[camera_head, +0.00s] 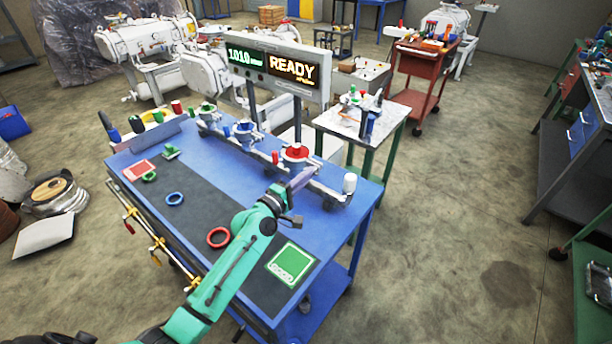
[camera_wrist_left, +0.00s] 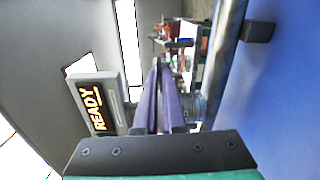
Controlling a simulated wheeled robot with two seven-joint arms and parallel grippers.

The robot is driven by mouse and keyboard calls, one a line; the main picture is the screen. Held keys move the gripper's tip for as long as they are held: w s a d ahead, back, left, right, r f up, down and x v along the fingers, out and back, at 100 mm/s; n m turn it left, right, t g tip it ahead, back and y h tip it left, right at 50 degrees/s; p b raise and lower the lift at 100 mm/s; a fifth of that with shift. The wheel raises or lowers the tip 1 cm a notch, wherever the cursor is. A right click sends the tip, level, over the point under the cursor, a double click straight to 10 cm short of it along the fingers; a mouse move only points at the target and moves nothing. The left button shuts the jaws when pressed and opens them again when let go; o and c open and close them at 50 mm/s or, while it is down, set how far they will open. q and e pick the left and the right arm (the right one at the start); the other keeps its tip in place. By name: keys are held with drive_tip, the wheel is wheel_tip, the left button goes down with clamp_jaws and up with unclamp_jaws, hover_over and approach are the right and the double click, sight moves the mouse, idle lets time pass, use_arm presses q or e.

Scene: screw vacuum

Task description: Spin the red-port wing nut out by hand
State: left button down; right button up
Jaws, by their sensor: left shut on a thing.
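The red port (camera_head: 296,153) is at the right part of the pipe manifold (camera_head: 325,188) along the back of the blue bench. My left arm reaches across the bench from the lower left. Its gripper (camera_head: 303,179) is just in front of and beside the red port. In the left wrist view the two long fingers (camera_wrist_left: 157,68) run close together. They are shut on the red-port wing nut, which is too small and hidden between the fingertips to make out. My right gripper is not in view.
The blue bench (camera_head: 352,222) carries a red ring (camera_head: 218,237), a blue ring (camera_head: 174,199), a green ring (camera_head: 149,177) and a green card (camera_head: 290,264). The display (camera_head: 280,66) reads READY behind the manifold; it also shows in the left wrist view (camera_wrist_left: 97,106).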

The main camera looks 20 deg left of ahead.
use_arm(q)
drive_tip(key=shift+r, duration=0.1)
idle(0.3)
drive_tip(key=c, duration=1)
unclamp_jaws()
drive_tip(key=shift+w, duration=0.1)
drive_tip(key=b+v, duration=0.3)
drive_tip(key=v, duration=1.1)
drive_tip(key=shift+s, duration=0.25)
